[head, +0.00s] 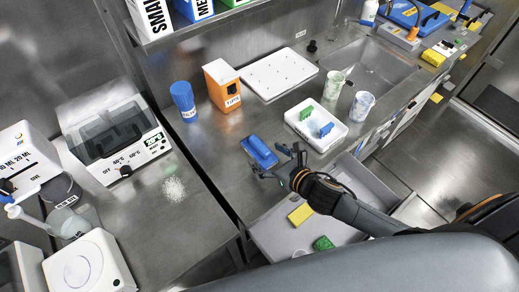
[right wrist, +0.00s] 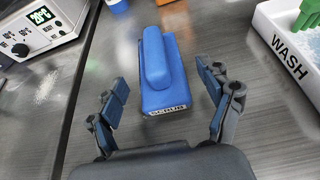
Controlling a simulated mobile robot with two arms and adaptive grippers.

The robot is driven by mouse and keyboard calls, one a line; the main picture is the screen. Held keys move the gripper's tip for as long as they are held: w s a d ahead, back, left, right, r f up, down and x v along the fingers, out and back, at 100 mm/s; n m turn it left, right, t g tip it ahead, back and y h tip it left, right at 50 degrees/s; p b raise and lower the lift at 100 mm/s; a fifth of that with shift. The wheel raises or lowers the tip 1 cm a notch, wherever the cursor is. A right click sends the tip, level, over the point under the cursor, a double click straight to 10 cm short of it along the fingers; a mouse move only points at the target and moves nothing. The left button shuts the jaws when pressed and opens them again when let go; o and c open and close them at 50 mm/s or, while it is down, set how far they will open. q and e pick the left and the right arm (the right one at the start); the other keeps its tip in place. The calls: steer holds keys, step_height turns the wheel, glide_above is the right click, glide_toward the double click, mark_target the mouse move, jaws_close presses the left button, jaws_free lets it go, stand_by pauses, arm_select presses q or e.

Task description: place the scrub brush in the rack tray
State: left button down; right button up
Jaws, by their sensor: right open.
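The blue scrub brush (head: 261,151) lies on the steel counter, left of the white wash tray. In the right wrist view the brush (right wrist: 162,75) has a raised handle and a small white label on its near end. My right gripper (head: 284,163) is open, just to the right of and nearer than the brush. In the right wrist view its fingers (right wrist: 166,107) are spread on either side of the brush's near end, apart from it. A flat white tray with small holes (head: 278,74), perhaps the rack tray, lies at the back against the wall, empty. My left gripper is not in view.
The white wash tray (head: 306,134) holds a green and a blue item. An orange tips box (head: 222,88) and a blue cup (head: 183,97) stand behind the brush. Two speckled cups (head: 361,105) stand by the sink. An open drawer (head: 275,236) below holds yellow and green sponges.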

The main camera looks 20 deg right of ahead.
mark_target(259, 150)
steer(key=x, duration=0.4)
steer(key=shift+w, duration=0.1)
steer(key=c, duration=1.3)
steer(key=shift+c, duration=0.5)
steer(key=shift+r, duration=0.1)
